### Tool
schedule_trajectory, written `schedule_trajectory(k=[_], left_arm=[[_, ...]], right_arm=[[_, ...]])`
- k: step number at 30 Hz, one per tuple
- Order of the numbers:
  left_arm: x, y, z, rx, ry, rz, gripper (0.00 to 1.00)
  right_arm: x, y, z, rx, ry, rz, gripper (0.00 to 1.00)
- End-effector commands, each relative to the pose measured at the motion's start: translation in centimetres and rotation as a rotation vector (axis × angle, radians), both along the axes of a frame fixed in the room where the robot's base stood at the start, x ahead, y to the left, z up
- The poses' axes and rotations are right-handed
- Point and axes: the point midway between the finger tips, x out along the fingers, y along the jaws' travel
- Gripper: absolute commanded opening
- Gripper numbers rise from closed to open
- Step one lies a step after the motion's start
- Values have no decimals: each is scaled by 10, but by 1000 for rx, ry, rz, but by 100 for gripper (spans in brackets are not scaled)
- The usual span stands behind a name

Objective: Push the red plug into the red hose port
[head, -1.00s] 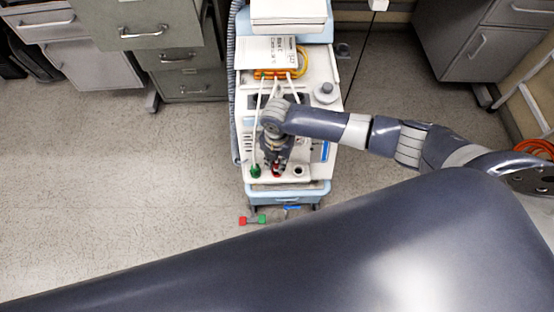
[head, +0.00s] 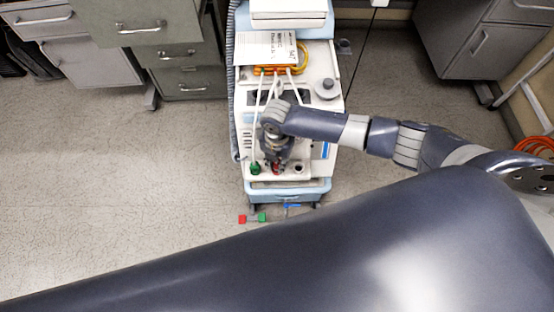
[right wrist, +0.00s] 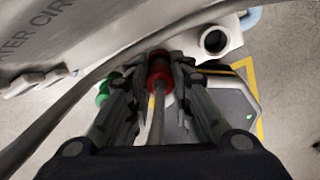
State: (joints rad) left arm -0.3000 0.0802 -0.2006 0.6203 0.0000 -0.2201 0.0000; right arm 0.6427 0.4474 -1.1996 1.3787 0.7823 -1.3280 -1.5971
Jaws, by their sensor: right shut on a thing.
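The red plug (head: 276,170) is at the front ledge of the pump cart (head: 318,130), between the fingertips of my right gripper (head: 275,165). In the right wrist view the red plug (right wrist: 159,68) sits between both fingers of the right gripper (right wrist: 158,75), with its hose running back towards my palm. The gripper is shut on it. The red hose port is hidden behind the plug and fingers, and I cannot tell how deep the plug sits. My left gripper is not in view.
A green plug (head: 255,169) with a white hose sits left of the red one. An open dark port (head: 298,169) is to the right. A red-and-green piece (head: 252,219) and a blue piece (head: 291,207) show by the cart's front. Grey cabinets stand behind; floor at left is clear.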

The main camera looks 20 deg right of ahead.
Motion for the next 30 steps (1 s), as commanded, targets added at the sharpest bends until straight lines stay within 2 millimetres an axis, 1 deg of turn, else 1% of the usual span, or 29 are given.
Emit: schedule_trajectory(k=[10, 11, 12, 13, 14, 25, 28, 30], left_arm=[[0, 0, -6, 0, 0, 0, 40], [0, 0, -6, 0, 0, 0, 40], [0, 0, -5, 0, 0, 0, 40], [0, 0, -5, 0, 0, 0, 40], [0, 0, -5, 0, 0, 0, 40], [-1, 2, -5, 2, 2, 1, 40], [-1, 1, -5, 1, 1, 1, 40], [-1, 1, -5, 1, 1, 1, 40]], right_arm=[[0, 0, -10, 1, -1, 0, 0], [0, 0, -9, 1, -1, 0, 25], [0, 0, -8, 1, -1, 0, 34], [0, 0, -8, 1, -1, 0, 40], [0, 0, -8, 1, -1, 0, 44], [0, 0, -6, 1, -1, 0, 44], [1, 1, 3, 2, -3, 1, 44], [1, 0, 14, 2, -3, 2, 44]])
